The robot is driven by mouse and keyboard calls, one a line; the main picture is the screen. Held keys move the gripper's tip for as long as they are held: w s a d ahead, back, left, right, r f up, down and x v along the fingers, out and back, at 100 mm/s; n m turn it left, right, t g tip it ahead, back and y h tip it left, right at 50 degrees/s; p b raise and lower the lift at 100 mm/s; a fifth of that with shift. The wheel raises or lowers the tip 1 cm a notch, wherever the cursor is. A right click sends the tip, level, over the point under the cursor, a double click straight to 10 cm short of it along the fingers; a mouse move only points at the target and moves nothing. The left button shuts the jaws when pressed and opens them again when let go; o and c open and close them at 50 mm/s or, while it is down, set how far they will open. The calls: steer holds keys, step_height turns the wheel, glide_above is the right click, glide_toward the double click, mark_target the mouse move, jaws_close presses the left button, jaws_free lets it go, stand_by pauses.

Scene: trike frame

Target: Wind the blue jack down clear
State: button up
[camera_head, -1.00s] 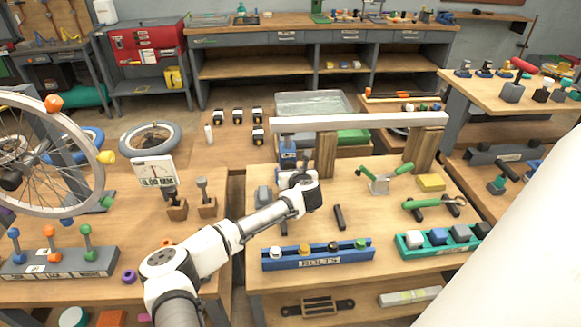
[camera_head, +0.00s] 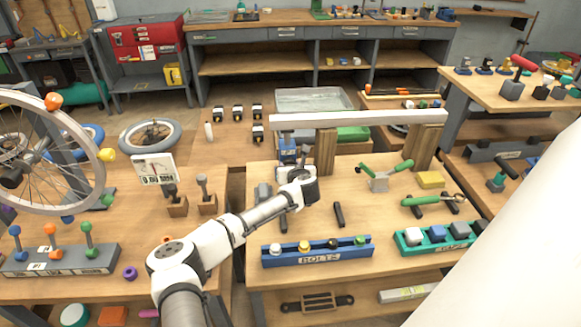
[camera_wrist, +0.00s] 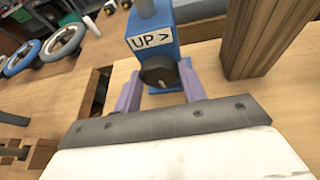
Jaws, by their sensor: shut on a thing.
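The blue jack (camera_head: 288,148) stands upright under the left end of the white beam (camera_head: 360,120). In the wrist view the jack (camera_wrist: 133,28) shows a white "UP >" label, a grey post on top and a dark round knob (camera_wrist: 157,72) with a pale mark. My gripper (camera_wrist: 158,88) has its two purple fingers on either side of this knob, shut on it. In the head view my gripper (camera_head: 289,172) is partly hidden by my wrist. I cannot tell whether the jack's top touches the beam.
Wooden posts (camera_head: 325,152) and (camera_head: 424,148) stand under the beam; the nearer one is close to the jack's right. A green-handled clamp (camera_head: 380,180), a blue bolt rack (camera_head: 318,252) and a teal rack (camera_head: 436,238) sit on the bench.

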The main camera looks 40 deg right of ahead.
steer(key=n, duration=0.1)
steer(key=n+g+h+b, duration=0.1)
steer(key=shift+w+a+f+n+h, duration=0.1)
steer(key=shift+a+f+n+h, duration=0.1)
steer(key=shift+n+h, duration=0.15)
steer(key=n+g+h+b, duration=0.1)
steer(key=n+h+b, duration=0.1)
steer(key=n, duration=0.1)
steer(key=shift+w+a, duration=0.1)
steer(key=n+h+b, duration=0.1)
steer(key=n+b, duration=0.1)
steer(key=n+h+b, duration=0.1)
steer(key=n+b, duration=0.1)
steer(key=b, duration=0.1)
steer(key=shift+a+f+n+g+h, duration=0.1)
steer(key=shift+f+n+g+h, duration=0.1)
steer(key=shift+n+g+h, duration=0.1)
steer(key=shift+n+h+b, duration=0.35)
steer(key=shift+n+b, duration=0.4)
steer(key=shift+b, duration=0.2)
steer(key=shift+r, duration=0.1)
steer(key=o, duration=1)
steer(key=shift+r, duration=0.1)
